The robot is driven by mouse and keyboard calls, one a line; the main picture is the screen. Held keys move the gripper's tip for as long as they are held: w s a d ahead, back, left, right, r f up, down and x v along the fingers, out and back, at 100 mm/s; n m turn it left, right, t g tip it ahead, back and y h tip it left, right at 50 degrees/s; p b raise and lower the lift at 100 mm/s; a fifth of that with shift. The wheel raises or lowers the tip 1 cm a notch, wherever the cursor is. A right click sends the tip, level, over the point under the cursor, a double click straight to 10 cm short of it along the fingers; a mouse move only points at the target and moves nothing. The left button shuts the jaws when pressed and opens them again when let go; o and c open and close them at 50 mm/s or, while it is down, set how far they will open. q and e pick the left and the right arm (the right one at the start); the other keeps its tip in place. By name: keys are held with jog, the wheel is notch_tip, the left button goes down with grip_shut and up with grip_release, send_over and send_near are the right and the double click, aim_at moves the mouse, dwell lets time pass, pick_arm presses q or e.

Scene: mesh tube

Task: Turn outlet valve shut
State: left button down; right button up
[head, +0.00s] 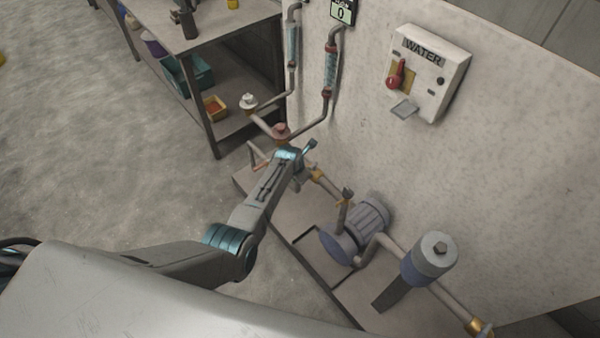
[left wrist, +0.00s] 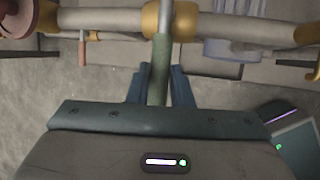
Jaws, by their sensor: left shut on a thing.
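A valve with a gold body (left wrist: 158,18) sits on a grey horizontal pipe in the left wrist view. Its green lever handle (left wrist: 158,72) points from the pipe straight toward my gripper, crosswise to the pipe. No label shows which valve is the outlet one. My left gripper (left wrist: 157,88) is shut on this green handle, one dark finger on each side. In the head view my left gripper (head: 303,170) is at the pipe run and hides most of the handle. The gold fitting (head: 318,175) shows just to its right. My right gripper is in neither view.
A pump (head: 358,230) and a blue-grey filter canister (head: 428,258) stand to the right. An orange-handled lever (left wrist: 82,53) hangs left of the held valve. A WATER switch box (head: 428,70) is on the wall. A shelf (head: 215,140) stands behind left; the floor is open at left.

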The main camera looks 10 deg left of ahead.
pick_arm(q)
jog(key=c, duration=1.3)
grip_release()
jog(key=shift+d, duration=0.1)
jog(key=v, duration=1)
jog(key=shift+r, duration=0.4)
jog(key=shift+s, duration=0.15)
